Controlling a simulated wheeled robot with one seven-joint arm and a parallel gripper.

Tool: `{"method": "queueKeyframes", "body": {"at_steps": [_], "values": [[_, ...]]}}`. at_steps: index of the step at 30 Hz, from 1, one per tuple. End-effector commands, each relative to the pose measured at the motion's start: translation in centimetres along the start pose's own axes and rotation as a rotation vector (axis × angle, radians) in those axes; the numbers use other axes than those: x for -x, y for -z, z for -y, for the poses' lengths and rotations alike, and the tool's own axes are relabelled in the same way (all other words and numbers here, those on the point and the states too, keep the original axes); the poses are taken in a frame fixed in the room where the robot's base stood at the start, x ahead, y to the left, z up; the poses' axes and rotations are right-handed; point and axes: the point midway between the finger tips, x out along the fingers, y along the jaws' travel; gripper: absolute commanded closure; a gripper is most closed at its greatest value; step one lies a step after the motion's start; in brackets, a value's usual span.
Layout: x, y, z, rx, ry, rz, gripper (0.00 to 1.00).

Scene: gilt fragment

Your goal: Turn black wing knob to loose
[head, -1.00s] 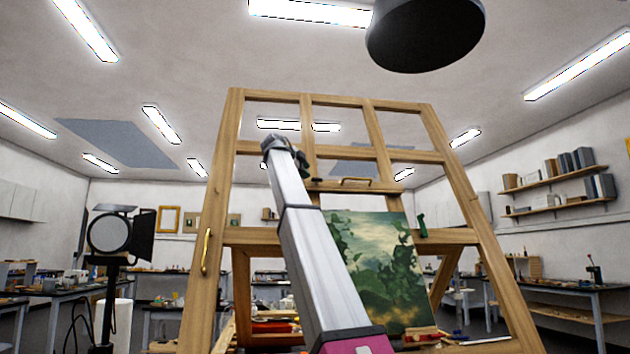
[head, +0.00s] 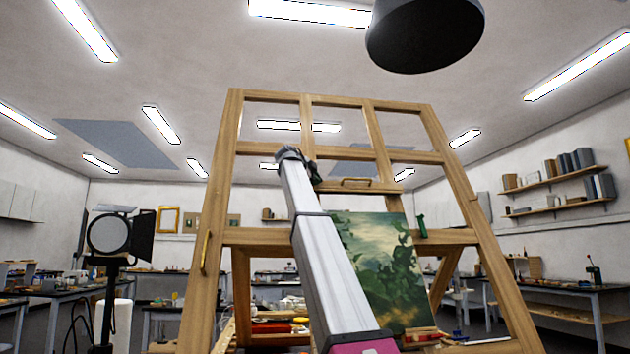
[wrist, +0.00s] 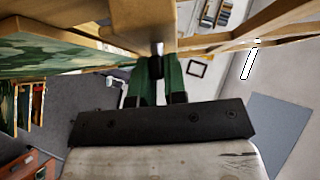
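The black wing knob (wrist: 157,48) shows in the wrist view as a small dark piece against the wooden frame, at the top middle. My gripper (wrist: 158,72) has two green fingers that stand apart, with a narrow gap between them. The knob lies at the fingertips, in line with the gap; I cannot tell whether they touch it. In the head view my gripper (head: 315,172) is a small dark green shape at the far end of my arm, in front of the easel's crossbar. The knob is not distinguishable there.
The tall wooden easel (head: 457,185) stands ahead, holding a green landscape painting (head: 385,265). A brass handle (head: 205,251) is on its left post and another handle (head: 356,182) on its crossbar. A studio lamp (head: 108,234) stands at left. Workbenches line the room.

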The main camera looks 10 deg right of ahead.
Motion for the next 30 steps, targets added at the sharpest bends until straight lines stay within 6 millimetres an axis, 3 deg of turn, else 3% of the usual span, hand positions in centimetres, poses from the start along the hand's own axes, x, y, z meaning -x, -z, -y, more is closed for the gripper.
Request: {"method": "queueKeyframes", "body": {"at_steps": [14, 30], "values": [[0.05, 0.06, -0.31, 0.063, 0.063, 0.000, 1.00], [-0.06, 0.17, -0.86, 0.394, 0.393, 0.000, 1.00]]}}
